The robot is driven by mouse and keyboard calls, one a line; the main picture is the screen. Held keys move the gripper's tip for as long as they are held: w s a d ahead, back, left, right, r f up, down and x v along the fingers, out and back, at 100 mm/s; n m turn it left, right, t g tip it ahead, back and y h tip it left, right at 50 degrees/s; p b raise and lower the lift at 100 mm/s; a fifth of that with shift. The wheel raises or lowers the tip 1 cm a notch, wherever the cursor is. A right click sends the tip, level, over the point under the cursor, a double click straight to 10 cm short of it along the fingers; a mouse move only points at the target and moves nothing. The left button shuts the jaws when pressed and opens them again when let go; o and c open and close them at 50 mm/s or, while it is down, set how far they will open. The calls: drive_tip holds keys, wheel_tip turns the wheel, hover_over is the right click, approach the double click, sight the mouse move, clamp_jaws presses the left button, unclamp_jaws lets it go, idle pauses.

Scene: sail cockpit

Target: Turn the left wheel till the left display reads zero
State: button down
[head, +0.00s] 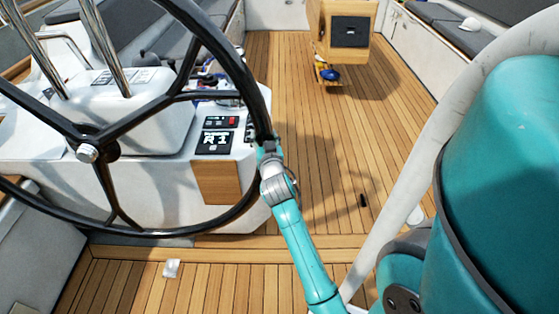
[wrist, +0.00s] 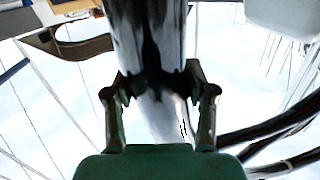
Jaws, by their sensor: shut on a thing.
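The left wheel (head: 183,97) is a large black rim with spokes meeting at a silver hub, at the left of the head view. My gripper (head: 268,150) is at the right side of its rim. In the wrist view my gripper (wrist: 160,88) has its two fingers on either side of the dark, shiny rim (wrist: 145,40), shut on it. The left display (head: 214,141) is a dark panel on the white console behind the wheel. It shows large white characters that look like "R 1", perhaps with a sign, too small to be sure.
The white console (head: 160,180) stands close behind the wheel. A wooden table (head: 340,35) stands further forward on the teak deck (head: 330,160). A curved white rail (head: 420,140) runs at the right. A small crumpled white thing (head: 171,268) lies on the deck at the front.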

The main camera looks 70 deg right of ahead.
sight(252, 99)
drive_tip(key=w+r+n, duration=0.1)
drive_tip(key=r, duration=0.9)
drive_tip(key=w+a+r+n, duration=0.1)
drive_tip(key=r, duration=0.4)
drive_tip(key=shift+w+r+n+g, duration=0.1)
drive_tip(key=shift+w+n+g, duration=0.2)
drive_tip(key=shift+g, duration=0.1)
drive_tip(key=shift+c, duration=2.1)
unclamp_jaws()
drive_tip(key=shift+a, duration=0.15)
drive_tip(key=v, duration=0.7)
drive_tip(key=shift+s+a, duration=0.1)
drive_tip(key=shift+s, duration=0.1)
